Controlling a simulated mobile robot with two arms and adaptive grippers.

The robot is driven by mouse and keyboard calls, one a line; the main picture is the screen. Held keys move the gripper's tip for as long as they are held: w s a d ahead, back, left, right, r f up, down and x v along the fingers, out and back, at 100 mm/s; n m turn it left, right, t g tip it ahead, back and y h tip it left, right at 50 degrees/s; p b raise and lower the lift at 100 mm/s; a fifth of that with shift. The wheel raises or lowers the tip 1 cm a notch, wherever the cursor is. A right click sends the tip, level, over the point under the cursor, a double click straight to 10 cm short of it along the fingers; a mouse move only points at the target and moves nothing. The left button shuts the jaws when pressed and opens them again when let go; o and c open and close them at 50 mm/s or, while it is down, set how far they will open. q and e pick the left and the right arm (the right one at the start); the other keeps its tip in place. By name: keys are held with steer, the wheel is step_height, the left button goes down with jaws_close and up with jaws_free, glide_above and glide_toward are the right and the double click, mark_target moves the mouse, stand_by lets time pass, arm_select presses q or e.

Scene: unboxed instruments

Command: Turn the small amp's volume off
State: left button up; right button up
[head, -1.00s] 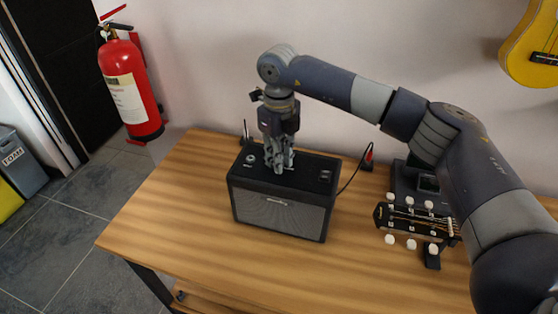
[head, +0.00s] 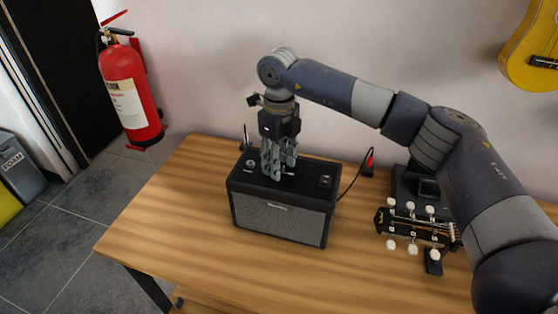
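The small amp (head: 280,219) is a black box with a grey grille, standing upright on the wooden table in the head view. A round knob (head: 250,163) shows at the left of its top panel, and a small switch or socket (head: 326,180) at the right. My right gripper (head: 277,175) points straight down onto the middle of the amp's top. Its fingers hide that part of the panel, so I cannot tell what lies between them or whether they touch it. My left gripper is not in view.
A guitar headstock (head: 415,226) with white pegs lies right of the amp, near a dark device (head: 405,182). A cable with a red-marked plug (head: 369,162) runs behind the amp. The table front (head: 190,250) is clear. A fire extinguisher (head: 128,90) hangs at left.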

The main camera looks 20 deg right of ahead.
step_height(320, 180, up, 12)
stand_by(0.6)
steer(key=shift+f, duration=0.15)
stand_by(0.3)
